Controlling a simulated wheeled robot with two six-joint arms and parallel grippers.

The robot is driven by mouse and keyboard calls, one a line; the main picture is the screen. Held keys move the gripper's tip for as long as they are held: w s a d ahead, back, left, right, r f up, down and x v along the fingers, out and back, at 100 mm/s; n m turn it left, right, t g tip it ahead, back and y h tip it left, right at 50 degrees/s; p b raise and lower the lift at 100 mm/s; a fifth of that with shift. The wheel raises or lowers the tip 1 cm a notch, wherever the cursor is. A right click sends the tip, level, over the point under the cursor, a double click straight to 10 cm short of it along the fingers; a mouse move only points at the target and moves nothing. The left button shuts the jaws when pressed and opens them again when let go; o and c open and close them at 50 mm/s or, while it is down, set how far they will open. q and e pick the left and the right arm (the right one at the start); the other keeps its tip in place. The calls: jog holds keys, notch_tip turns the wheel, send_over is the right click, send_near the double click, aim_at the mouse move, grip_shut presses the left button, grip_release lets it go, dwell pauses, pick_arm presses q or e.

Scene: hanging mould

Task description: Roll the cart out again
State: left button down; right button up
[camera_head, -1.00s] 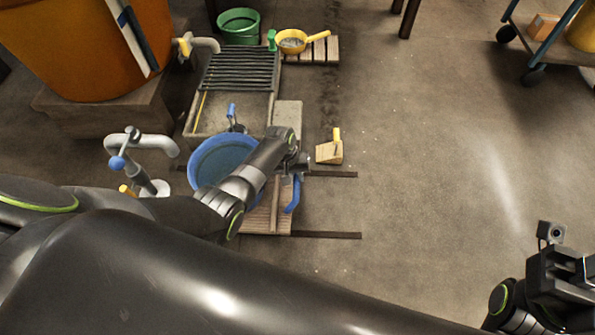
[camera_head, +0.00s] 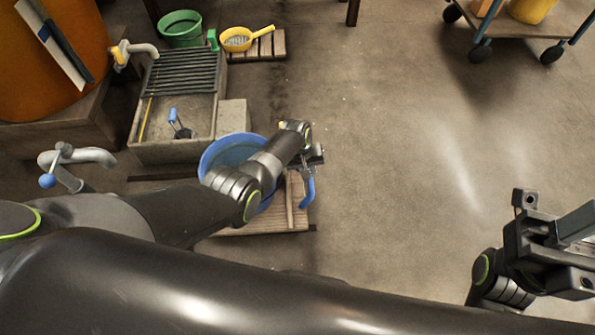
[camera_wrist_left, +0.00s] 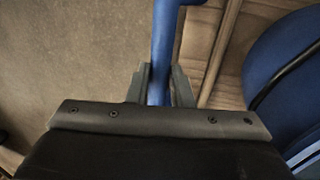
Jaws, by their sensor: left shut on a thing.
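The low wooden cart (camera_head: 262,222) stands on the floor near the right end of its dark rails. A round blue tub (camera_head: 232,146) sits on it, partly hidden by my left arm. A blue handle (camera_head: 309,190) rises at the cart's right side. My left gripper (camera_head: 308,158) is shut on this handle. In the left wrist view the blue bar (camera_wrist_left: 164,50) runs between the two fingers (camera_wrist_left: 160,88), with cart slats and the tub to its right. My right gripper (camera_head: 578,252) is at the lower right, open and empty, away from the cart.
A dark rail (camera_head: 165,177) shows left of the cart, below a stone trough (camera_head: 170,152) with a slatted grate. A grey spout (camera_head: 85,156) stands at left. A wheeled trolley (camera_head: 520,27) is at top right. The floor right of the cart is clear.

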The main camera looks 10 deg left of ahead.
pick_arm(q)
jog(key=shift+w+d, duration=0.1)
jog(key=shift+d, duration=0.15)
jog(key=c, duration=1.3)
grip_release()
jog(key=shift+d, duration=0.2)
jog(key=shift+a, duration=0.1)
